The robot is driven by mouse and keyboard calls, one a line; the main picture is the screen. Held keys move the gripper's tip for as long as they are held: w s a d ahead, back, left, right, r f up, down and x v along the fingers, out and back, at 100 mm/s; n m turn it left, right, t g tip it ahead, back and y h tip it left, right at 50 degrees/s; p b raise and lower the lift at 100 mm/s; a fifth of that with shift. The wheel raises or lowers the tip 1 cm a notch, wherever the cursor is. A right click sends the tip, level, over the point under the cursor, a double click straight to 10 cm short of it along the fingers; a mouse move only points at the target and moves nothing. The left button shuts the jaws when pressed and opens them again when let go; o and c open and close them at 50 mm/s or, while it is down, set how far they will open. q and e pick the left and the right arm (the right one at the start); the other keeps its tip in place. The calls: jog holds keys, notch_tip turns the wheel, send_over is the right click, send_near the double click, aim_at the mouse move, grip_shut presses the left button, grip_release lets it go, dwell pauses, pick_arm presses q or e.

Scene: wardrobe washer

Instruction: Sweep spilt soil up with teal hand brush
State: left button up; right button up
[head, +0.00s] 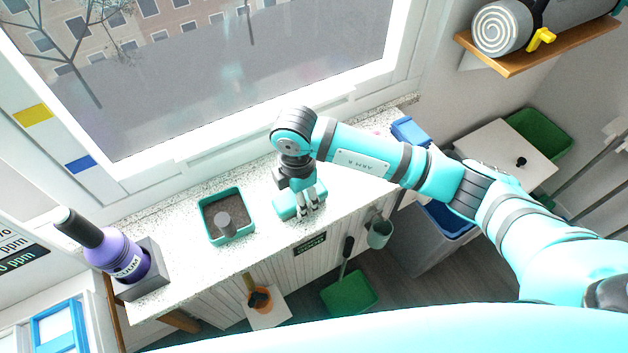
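My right gripper (309,210) reaches down over the speckled white counter (185,255), its fingers pointing down. A teal block-like object (286,209), possibly the hand brush, lies on the counter right at the fingers, partly hidden by them. I cannot tell whether the fingers grip it. To its left stands a teal-rimmed square tray (211,242) with brown soil (217,209) in it. A grey cylinder (224,222) stands in the tray. I cannot make out loose soil on the counter. My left gripper is not in view.
A purple bottle (118,256) stands in a grey holder (150,279) at the counter's left end. A window (230,70) backs the counter. A teal cup (379,234) hangs at the front edge. Below are a green dustpan-like thing (350,293) and an orange pot (260,300).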

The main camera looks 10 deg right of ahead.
aim_at(282, 203)
jog(key=shift+d, duration=0.25)
jog(key=d, duration=0.1)
jog(key=w+d, duration=0.1)
jog(key=d, duration=0.2)
jog(key=shift+w+d, duration=0.25)
jog(key=shift+w, duration=0.15)
jog(key=shift+s+a, duration=0.3)
jog(key=shift+a, duration=0.5)
jog(key=shift+s+a, duration=0.25)
jog(key=shift+a, duration=0.55)
jog(key=shift+s+a, duration=0.3)
jog(key=shift+a, duration=0.5)
jog(key=shift+s+a, duration=0.25)
jog(key=shift+a, duration=0.5)
jog(key=shift+s+a, duration=0.3)
jog(key=shift+a, duration=0.4)
jog(key=shift+s+a, duration=0.25)
jog(key=shift+a, duration=0.5)
jog(key=shift+d, duration=0.15)
